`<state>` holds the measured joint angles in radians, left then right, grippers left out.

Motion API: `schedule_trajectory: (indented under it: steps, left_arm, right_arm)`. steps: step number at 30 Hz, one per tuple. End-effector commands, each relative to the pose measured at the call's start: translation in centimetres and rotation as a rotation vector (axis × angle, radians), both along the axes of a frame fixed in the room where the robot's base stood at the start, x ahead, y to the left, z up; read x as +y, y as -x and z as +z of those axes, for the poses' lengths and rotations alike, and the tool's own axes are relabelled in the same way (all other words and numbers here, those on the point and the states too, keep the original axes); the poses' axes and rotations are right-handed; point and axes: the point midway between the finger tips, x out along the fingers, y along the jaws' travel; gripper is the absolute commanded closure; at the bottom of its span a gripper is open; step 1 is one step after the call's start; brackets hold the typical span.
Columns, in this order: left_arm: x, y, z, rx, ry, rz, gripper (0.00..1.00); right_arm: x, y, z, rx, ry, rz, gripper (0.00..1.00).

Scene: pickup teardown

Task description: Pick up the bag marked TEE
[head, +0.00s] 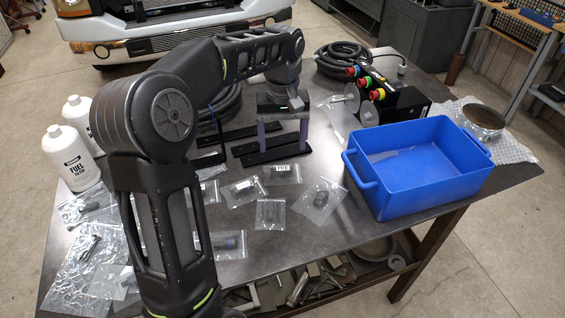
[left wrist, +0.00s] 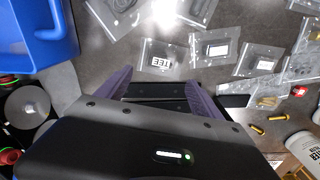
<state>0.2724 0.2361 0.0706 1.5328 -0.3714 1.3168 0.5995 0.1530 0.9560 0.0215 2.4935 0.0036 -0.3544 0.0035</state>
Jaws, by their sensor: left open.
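The bag marked TEE (left wrist: 160,58) is a clear bag with a white label, lying flat on the table just beyond my fingertips in the left wrist view. In the head view, the bag in the matching place (head: 283,175) lies in front of my left gripper, its label too small to read surely. My left gripper (head: 283,142) points down with its purple fingers spread wide. It also shows in the left wrist view (left wrist: 157,82), with nothing between the fingers. The bag is apart from the fingers. My right gripper is not in view.
Several other clear bags lie close by, including one beside it (head: 243,189) and one in front (head: 270,214). A blue bin (head: 418,190) stands to the right. White bottles (head: 80,143) stand at the left. Black bars (head: 270,157) lie by the gripper. A control box (head: 398,105) stands behind.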

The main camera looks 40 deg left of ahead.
Motion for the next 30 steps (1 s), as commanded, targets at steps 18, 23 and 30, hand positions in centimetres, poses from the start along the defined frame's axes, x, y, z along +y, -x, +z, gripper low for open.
schedule_trajectory:
  steps: [18,23,30]
  left_arm:
    - [0.0,0.0,-2.6,0.001,0.001,0.0,0.24]
    - [0.0,0.0,-2.7,0.001,0.001,0.0,0.24]
    - [-0.1,0.2,-5.0,0.004,0.001,0.0,0.24]
  right_arm:
    - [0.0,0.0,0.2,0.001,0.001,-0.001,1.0]
    - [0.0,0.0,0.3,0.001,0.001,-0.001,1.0]
    - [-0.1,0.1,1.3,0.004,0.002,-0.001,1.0]
